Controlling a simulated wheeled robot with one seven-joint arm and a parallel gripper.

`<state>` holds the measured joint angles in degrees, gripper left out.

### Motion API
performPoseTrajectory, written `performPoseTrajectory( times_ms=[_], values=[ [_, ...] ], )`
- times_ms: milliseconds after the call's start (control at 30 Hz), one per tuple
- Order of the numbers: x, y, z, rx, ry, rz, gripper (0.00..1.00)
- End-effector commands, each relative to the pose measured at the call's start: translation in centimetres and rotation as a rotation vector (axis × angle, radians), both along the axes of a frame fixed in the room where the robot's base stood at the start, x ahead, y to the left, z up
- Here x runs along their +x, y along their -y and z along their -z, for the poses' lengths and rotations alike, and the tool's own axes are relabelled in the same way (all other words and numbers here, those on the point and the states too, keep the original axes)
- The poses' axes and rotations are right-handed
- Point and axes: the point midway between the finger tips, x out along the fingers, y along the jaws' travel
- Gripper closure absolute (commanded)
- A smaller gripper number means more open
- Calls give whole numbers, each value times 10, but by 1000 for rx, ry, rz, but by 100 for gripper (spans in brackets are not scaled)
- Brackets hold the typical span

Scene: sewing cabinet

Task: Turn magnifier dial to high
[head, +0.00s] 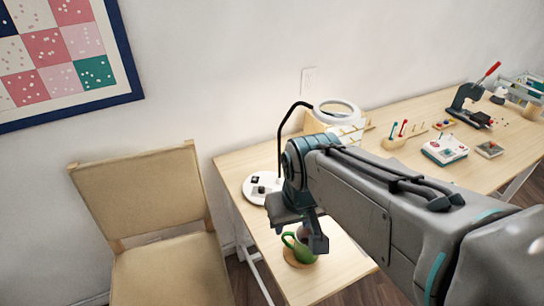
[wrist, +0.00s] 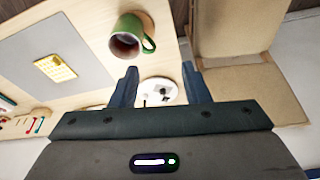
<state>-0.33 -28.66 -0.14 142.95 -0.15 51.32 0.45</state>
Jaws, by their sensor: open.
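The magnifier lamp has a white round base (head: 252,195), a black curved neck (head: 281,135) and a pale ring lens (head: 336,103). Small dark parts stand on the base, including what looks like the dial (head: 261,189); its setting is too small to read. My gripper (head: 302,228) hangs to the right of and in front of the base, beside a green mug. In the wrist view the base (wrist: 172,98) shows between and beyond the two fingers of my gripper (wrist: 160,68), partly hidden by them. The fingers are apart, with nothing held.
The green mug (wrist: 126,32) stands on a wooden coaster (wrist: 146,17) close to my gripper. A grey mat (wrist: 82,48) carries a yellow item (wrist: 55,68). A beige chair (head: 140,205) stands left of the table. Tools and a red-handled press (head: 470,97) are at the right.

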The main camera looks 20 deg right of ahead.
Motion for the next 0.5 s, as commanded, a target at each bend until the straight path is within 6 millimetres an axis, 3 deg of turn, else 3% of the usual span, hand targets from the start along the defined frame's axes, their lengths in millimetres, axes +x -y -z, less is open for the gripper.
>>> performPoseTrajectory(
  times_ms=[167,500],
  values=[
    [32,0,-8,-4,-25,-65,58],
    [139,7,-11,-26,-103,-256,58]
  ],
)
